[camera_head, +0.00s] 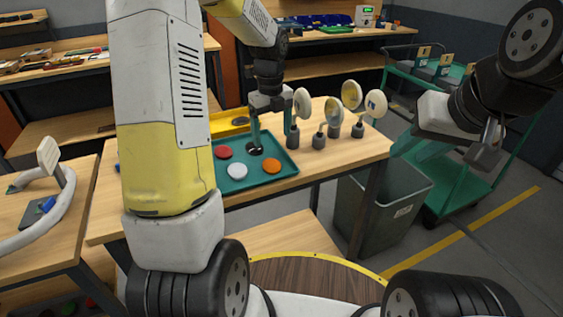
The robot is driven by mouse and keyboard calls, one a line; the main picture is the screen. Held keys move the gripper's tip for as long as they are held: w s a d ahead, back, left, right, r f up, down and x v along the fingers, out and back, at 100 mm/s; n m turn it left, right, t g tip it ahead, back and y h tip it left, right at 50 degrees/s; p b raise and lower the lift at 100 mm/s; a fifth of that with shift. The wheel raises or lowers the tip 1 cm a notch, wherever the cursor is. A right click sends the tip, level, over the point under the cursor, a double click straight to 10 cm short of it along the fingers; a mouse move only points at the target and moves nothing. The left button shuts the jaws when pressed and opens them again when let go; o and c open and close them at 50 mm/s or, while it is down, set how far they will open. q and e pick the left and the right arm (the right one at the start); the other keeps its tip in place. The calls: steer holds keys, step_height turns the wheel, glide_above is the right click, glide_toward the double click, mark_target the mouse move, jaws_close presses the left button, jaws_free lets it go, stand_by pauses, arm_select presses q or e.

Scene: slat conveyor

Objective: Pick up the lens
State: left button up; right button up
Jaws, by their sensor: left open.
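Several round, pale lens-like discs stand upright on dark bases at the right of the table, such as a front one (301,103) and a rightmost one (375,104). Flat discs lie in a teal tray (284,178): red (223,152), white (237,171), orange (271,166) and a dark one (254,150). I cannot tell which of these is the lens. My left gripper (272,136) points down over the tray's back part, open, its left finger close to the dark disc. Its right finger is beside the front upright disc. My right gripper (415,150) is off the table's right side.
A grey bin (385,212) stands right of the wooden table (350,158). A green cart (460,160) is behind it. A side table (75,225) at the left holds a white curved part (70,205).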

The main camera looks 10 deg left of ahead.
mark_target(272, 163)
arm_select(q)
step_height(272, 163, down, 2)
steer(key=shift+d+f+m, duration=0.1)
steer(key=shift+m, duration=0.7)
steer(key=f, duration=0.7)
steer(key=shift+s+a+f, duration=0.15)
steer(key=shift+a+f, duration=0.1)
steer(key=shift+f, duration=0.05)
steer(key=c, duration=1.4)
steer(key=shift+r, duration=0.1)
steer(key=shift+c, duration=0.2)
